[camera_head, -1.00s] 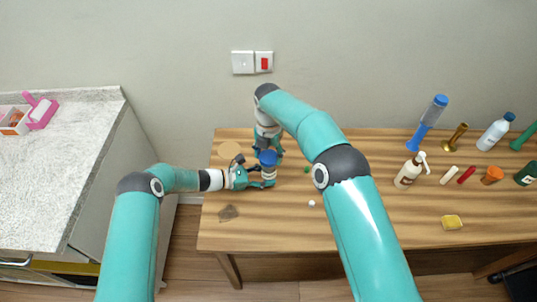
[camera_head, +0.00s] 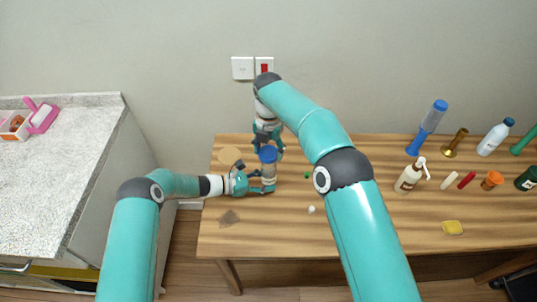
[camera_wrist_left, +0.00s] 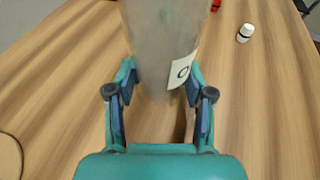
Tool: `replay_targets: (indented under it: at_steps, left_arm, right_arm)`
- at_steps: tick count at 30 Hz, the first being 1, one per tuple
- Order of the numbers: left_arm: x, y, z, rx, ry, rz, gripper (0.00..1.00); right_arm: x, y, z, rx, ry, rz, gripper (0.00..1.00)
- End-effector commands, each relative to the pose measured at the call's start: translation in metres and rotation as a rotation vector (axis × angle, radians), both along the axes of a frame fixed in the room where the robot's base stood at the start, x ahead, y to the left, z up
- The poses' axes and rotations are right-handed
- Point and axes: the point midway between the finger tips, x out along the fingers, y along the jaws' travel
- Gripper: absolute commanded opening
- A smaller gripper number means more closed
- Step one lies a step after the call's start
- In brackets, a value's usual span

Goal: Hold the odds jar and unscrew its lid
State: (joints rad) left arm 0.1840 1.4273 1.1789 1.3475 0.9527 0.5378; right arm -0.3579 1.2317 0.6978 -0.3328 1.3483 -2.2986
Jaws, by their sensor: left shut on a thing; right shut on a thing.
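The odds jar (camera_head: 268,173) stands at the left part of the wooden table, with a blue lid (camera_head: 268,154) at its top. In the left wrist view, its grey see-through body (camera_wrist_left: 160,40) bears a white label with a round mark; its top is cut off. My left gripper (camera_head: 263,187) is shut on the jar's lower body from the left, one finger on each side. My right gripper (camera_head: 268,145) comes down from above and is shut on the lid, its fingers partly hidden. I cannot tell whether a gap separates lid and jar.
A round tan disc (camera_head: 229,155) and a grey-brown flat piece (camera_head: 229,217) lie left of the jar. A small white item (camera_head: 311,209) and a green one (camera_head: 307,175) lie to its right. A pump bottle (camera_head: 409,177) and several other items stand farther right.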

Motion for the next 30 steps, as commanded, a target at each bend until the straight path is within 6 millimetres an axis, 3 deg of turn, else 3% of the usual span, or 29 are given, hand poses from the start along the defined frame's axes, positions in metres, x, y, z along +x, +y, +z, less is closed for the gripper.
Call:
replay_targets:
  at_steps: [6,14,15,19,30]
  left_arm:
    - [0.000,0.000,0.000,0.000,0.000,0.000,0.33]
    - [0.000,0.000,0.000,0.000,0.000,0.000,0.33]
    - [0.000,0.000,0.000,0.000,0.000,0.000,0.57]
    - [0.000,0.000,0.000,0.000,0.000,0.000,0.79]
    - [0.000,0.002,0.000,0.000,0.000,0.000,0.82]
  right_arm:
    - [0.000,0.000,0.016,0.000,0.000,0.000,0.12]
    - [0.000,0.000,0.018,-0.001,0.001,0.000,0.12]
    - [0.000,0.000,0.018,-0.001,0.000,0.000,0.12]
    - [0.000,0.000,0.017,-0.001,0.000,0.000,0.12]
    - [0.000,0.000,0.017,-0.001,0.000,-0.001,0.12]
